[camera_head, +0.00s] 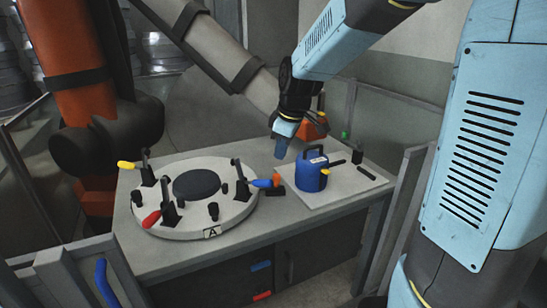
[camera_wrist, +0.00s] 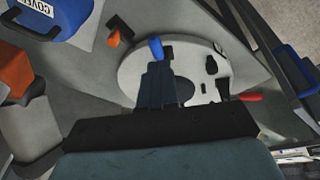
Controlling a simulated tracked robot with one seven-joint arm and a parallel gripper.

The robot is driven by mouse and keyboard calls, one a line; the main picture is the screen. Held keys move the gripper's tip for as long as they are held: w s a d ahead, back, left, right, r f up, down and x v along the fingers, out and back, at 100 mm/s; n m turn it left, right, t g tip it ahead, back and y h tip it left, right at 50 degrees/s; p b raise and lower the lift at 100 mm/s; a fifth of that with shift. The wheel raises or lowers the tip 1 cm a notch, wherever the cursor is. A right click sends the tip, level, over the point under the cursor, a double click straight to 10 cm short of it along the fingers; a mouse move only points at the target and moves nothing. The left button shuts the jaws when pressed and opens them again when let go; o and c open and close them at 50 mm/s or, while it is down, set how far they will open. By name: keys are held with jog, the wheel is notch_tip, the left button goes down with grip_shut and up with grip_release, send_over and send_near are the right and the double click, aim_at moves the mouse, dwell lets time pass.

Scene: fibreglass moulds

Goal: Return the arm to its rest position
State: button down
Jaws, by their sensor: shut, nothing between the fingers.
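My gripper (camera_head: 281,150) hangs from my light blue arm above the back part of the workbench (camera_head: 180,262) in the head view. It points down, behind and to the left of a blue container with a black handle (camera_head: 311,172). In the wrist view my gripper (camera_wrist: 157,68) appears as dark fingers close together, with nothing between them. It is apart from the bench and the things on it. The fingers partly cover the round white mould (camera_wrist: 135,75) in the wrist view.
The round mould plate (camera_head: 165,228) with several coloured clamp handles stands on the bench's left. The blue container stands on a white board (camera_head: 345,190) with small dark items. An orange object (camera_head: 312,127) is close behind my gripper. Grey rails (camera_head: 400,200) flank the bench.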

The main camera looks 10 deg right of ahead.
jog(key=s+d+r+m+t, duration=0.1)
jog(key=s+d+r+m, duration=0.1)
jog(key=s, duration=0.5)
jog(key=s+d+r+m+t+h, duration=0.1)
jog(key=s+d+r+m, duration=0.2)
jog(key=s+d+m, duration=0.2)
jog(key=s+d+r+m+t, duration=0.1)
jog(key=s+d+r+m, duration=0.2)
jog(key=s, duration=0.7)
jog(key=shift+s+d+m+h, duration=0.2)
jog(key=shift+d+m+h, duration=0.2)
jog(key=shift+d+m, duration=0.5)
